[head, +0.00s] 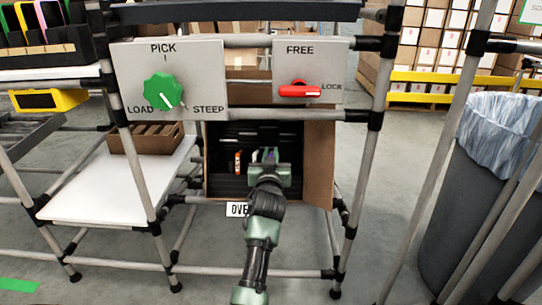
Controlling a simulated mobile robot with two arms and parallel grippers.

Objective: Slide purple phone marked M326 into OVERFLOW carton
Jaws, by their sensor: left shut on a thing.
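The open carton (318,165) stands tilted in the pipe frame, with a dark ridged inside. A white label (237,210) below its front edge shows "OVE", and my arm hides the rest. My left gripper (269,158) is at the carton's mouth, shut on the purple phone (270,153). Only a little purple shows between the fingers, and the M326 mark cannot be read. The phone's lower part and how deep it sits are hidden by the gripper. My right gripper is out of view.
An orange-and-white item (238,162) stands inside the carton, left of my gripper. Above are a green knob (163,91) and a red lever (300,91). Frame posts flank the carton. A divided brown box (146,138) sits on a white shelf (118,185) at left; a lined bin (480,200) stands right.

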